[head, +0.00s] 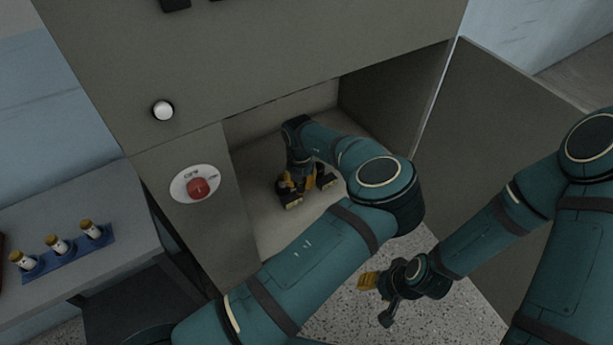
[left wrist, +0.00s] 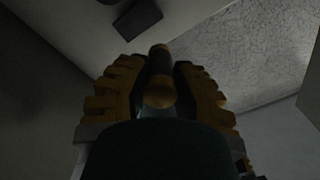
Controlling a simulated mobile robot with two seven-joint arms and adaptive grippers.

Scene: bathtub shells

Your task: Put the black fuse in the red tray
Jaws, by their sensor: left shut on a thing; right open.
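My left gripper (head: 304,190) is inside the open compartment of a grey cabinet, low over its pale floor. In the left wrist view, its yellow fingers (left wrist: 158,95) are shut on a dark cylinder with a brass-coloured end, which looks like the black fuse (left wrist: 160,65). In the head view the fuse cannot be made out between the fingers. My right gripper (head: 377,297) is open and empty, outside the cabinet above the speckled floor. The red tray is not clearly in view; only a dark reddish edge (head: 2,262) shows at the far left.
The cabinet door (head: 490,150) stands open at the right. A red button (head: 198,188) and a white knob (head: 163,110) are on the cabinet front. A blue tray (head: 68,259) with several white, brown-capped fuses stands on the left counter. A dark block (left wrist: 138,18) shows in the wrist view.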

